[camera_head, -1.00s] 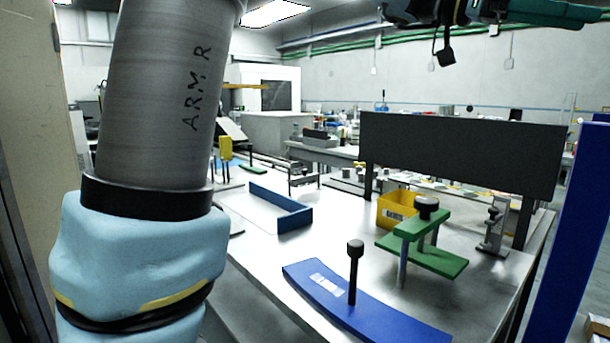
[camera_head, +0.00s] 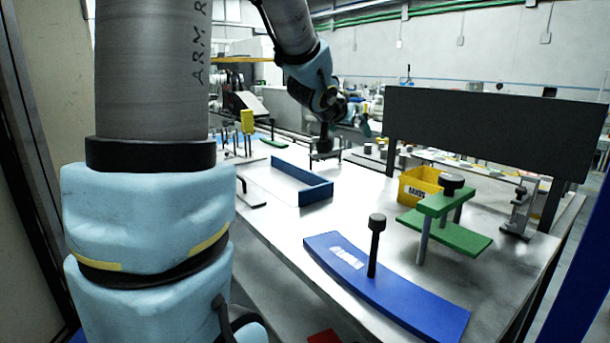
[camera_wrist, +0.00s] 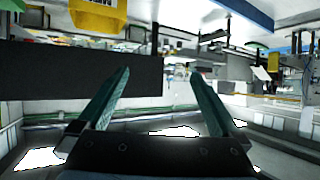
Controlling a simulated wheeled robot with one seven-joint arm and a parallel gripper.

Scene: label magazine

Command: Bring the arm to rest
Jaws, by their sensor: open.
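My gripper (camera_head: 364,122) hangs from my arm above the far part of the workbench, left of the dark panel, small and partly hidden by my wrist. In the wrist view its two teal fingers (camera_wrist: 160,74) are wide apart with nothing held between them. That view is upside down, with ceiling lights at the bottom. My arm rises at the left of the head view and bends down over the bench.
The workbench (camera_head: 290,225) holds a blue angled rail (camera_head: 318,194), a curved blue plate with a black knob (camera_head: 415,308), a green clamp fixture (camera_head: 466,239) and a yellow bin (camera_head: 413,190). A dark upright panel (camera_head: 485,135) stands behind them.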

